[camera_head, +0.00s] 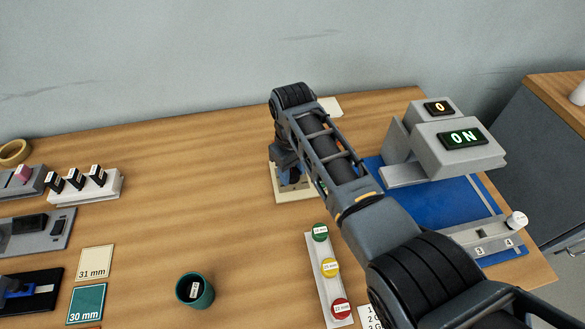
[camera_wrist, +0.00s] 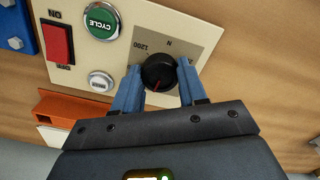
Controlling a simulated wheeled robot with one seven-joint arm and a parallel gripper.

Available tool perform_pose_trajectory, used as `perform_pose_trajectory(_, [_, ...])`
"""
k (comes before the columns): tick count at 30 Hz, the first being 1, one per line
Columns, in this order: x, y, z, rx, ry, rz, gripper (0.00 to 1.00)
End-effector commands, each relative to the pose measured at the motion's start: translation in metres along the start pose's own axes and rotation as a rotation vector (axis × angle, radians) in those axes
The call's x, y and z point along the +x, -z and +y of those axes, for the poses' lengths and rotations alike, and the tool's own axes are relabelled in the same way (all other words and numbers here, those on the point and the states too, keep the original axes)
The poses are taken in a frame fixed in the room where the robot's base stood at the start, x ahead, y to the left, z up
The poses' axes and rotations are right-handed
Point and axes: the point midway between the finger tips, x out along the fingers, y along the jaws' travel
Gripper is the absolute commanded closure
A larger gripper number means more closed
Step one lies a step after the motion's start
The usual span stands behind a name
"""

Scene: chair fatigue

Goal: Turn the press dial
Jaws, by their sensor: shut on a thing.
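The cream control panel (camera_wrist: 75,45) carries the dial. In the head view my arm hides the dial and most of the panel; only the panel's edge (camera_head: 292,194) shows below my gripper.
The panel also has a green CYCLE button (camera_wrist: 101,20), a red ON/OFF switch (camera_wrist: 58,43) and a white button (camera_wrist: 101,82). Colored weights on a rail (camera_head: 322,270) and a green cup (camera_head: 208,295) stand in front.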

Motion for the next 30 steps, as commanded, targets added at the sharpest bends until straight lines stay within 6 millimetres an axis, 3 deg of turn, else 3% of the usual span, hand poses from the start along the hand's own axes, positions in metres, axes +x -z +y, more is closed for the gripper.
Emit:
perform_pose_trajectory(13, [-0.0008,0.0007,-0.0006,0.273,0.0,0.002,0.89])
perform_pose_trajectory(30, [-0.0009,0.0006,-0.0001,0.333,-0.001,0.002,0.89])
